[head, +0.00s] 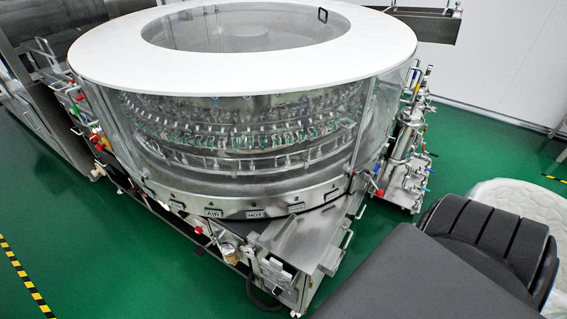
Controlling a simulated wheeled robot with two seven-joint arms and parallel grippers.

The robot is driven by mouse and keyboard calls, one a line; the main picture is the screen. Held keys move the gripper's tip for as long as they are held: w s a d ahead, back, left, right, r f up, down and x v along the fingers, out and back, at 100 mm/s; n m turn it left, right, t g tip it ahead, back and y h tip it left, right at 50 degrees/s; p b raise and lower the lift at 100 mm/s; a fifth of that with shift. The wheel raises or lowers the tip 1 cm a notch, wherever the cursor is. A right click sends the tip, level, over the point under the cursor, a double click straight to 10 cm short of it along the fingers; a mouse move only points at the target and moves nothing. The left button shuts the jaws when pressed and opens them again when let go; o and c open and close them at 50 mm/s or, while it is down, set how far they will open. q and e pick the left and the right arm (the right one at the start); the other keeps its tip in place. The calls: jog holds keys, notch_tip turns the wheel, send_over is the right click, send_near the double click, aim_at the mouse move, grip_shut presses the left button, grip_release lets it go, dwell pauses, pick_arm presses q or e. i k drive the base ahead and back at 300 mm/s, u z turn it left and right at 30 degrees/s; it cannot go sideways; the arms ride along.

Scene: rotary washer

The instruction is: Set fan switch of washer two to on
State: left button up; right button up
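The rotary washer (240,190) fills the middle of the head view. It is a large round machine with a white ring top (120,50) and clear side panels, with rows of small nozzles or holders inside. Its lower rim carries several labels, among them one reading AIR (213,213) and one reading HOT (256,214). A steel box (300,255) juts out at the front, with small fittings (275,270) on its near face. I cannot make out a fan switch or a washer number. Neither of my grippers is in view.
Steel pipes and valves (405,165) stand right of the washer. More steel equipment (30,90) is at the left. The green floor (90,265) is clear at lower left, with a yellow-black stripe (25,280). Dark grey and ribbed black shapes cover the lower right.

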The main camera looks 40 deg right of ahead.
aim_at(278, 292)
jog(key=k, duration=1.2)
jog(key=z, duration=0.2)
jog(key=i, duration=0.9)
jog(key=z, duration=0.75)
